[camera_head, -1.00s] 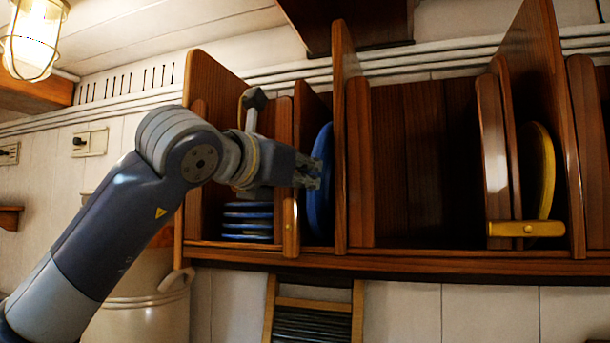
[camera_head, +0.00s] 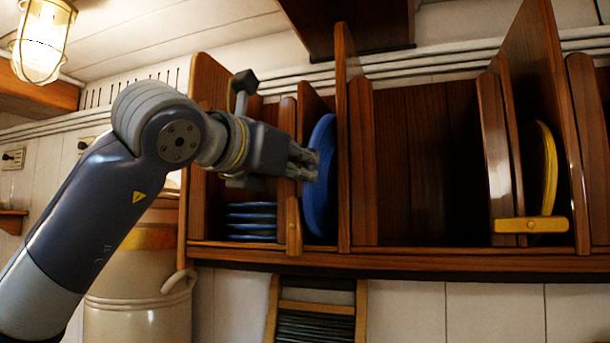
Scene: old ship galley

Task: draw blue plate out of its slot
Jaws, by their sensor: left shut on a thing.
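The blue plate (camera_head: 322,196) stands upright on edge in a narrow slot of the wooden wall rack (camera_head: 400,262). Its front edge now shows wider between the slot's dividers. My left gripper (camera_head: 310,167) is in front of the slot, with its fingers shut on the plate's left edge. The fingertips hide a small part of the rim. My right gripper is not in view.
Several flat blue plates (camera_head: 251,222) lie stacked in the compartment left of the slot. A yellow plate (camera_head: 543,170) stands in a right slot behind a yellow bar (camera_head: 531,225). The wide middle compartment is empty. A cream crock (camera_head: 137,300) stands below left.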

